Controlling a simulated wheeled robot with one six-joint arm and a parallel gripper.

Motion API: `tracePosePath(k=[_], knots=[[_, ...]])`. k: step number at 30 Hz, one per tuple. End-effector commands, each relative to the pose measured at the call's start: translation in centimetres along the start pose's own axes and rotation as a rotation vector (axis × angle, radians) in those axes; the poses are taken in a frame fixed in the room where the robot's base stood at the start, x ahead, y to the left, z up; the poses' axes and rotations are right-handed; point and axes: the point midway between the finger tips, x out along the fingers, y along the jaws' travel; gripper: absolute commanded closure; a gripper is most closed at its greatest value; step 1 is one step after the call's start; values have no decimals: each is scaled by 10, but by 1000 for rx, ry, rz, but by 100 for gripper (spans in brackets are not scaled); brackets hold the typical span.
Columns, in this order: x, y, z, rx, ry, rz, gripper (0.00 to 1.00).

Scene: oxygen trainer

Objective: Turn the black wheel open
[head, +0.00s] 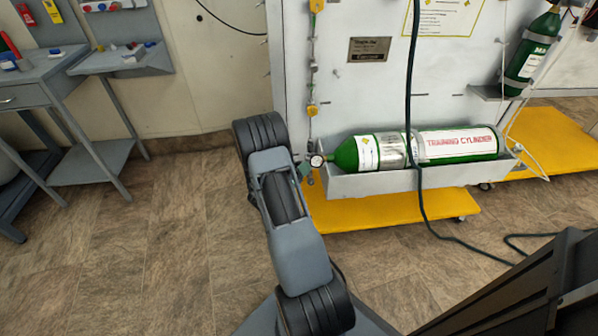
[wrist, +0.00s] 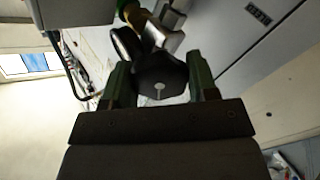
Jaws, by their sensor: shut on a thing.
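The black wheel (wrist: 160,76) is in the middle of the wrist view, a dark lobed knob with a light spindle at its centre. My gripper (wrist: 160,84) has one finger on each side of the wheel and is shut on it. Behind the wheel, in the wrist view, are a silver fitting (wrist: 168,36) and a round gauge seen from the side. The green training cylinder (head: 460,145) lies on its side in the head view, its gauge (head: 316,160) at its left end, beside my arm.
The cylinder rests in a grey trough (head: 375,182) on a white panel (head: 290,60) with a yellow base (head: 380,212). A black hose (head: 411,90) hangs in front of the cylinder. A grey bench (head: 40,88) stands at the left. The floor between is clear.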

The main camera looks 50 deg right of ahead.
Motion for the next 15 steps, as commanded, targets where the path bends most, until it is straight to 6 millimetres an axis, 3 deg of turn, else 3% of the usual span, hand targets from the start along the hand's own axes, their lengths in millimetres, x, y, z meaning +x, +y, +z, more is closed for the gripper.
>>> tracePosePath(k=[15], knots=[[0, -1, 1, -490, 0, 0, 70]])
